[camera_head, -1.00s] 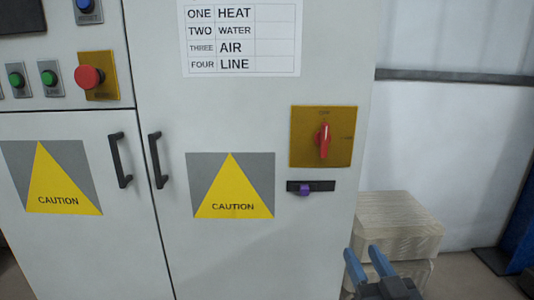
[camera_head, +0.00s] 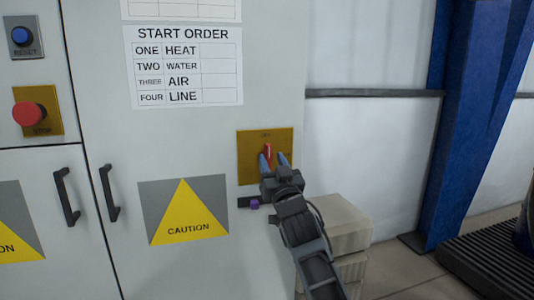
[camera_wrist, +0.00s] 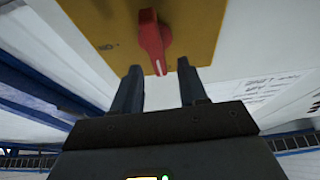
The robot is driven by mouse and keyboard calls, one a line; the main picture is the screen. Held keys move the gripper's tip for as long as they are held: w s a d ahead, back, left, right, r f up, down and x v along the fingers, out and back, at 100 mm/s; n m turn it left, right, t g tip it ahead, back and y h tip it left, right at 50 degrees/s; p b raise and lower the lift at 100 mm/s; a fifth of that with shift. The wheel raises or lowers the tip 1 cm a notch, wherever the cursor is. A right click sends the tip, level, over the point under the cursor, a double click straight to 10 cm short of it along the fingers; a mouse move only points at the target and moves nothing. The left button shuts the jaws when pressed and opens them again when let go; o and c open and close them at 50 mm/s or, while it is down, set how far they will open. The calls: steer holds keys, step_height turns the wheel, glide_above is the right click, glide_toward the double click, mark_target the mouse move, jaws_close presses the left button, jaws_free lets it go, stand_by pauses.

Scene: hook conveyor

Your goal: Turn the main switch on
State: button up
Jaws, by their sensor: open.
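The main switch is a red rotary handle (camera_head: 267,153) on a yellow plate (camera_head: 247,139) on the grey cabinet door. The handle stands upright in the head view. My gripper (camera_head: 273,158) is in front of the plate, its two blue-tipped fingers open, one on each side of the handle. In the wrist view, the red handle (camera_wrist: 152,40) lies ahead of the gap between my open fingertips (camera_wrist: 159,70). I cannot tell whether either finger touches it. My gripper hides the lower part of the plate in the head view.
A small purple knob (camera_head: 255,204) on a black strip sits just below the plate. Black door handles (camera_head: 109,193) and a red stop button (camera_head: 28,114) are further left. Stacked pale boxes (camera_head: 340,225) stand beside the cabinet, below my arm. A blue post (camera_head: 460,130) is at right.

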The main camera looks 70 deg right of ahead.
mark_target(268, 159)
steer(key=shift+x, duration=1.45)
steer(key=shift+f, duration=0.1)
jaws_close()
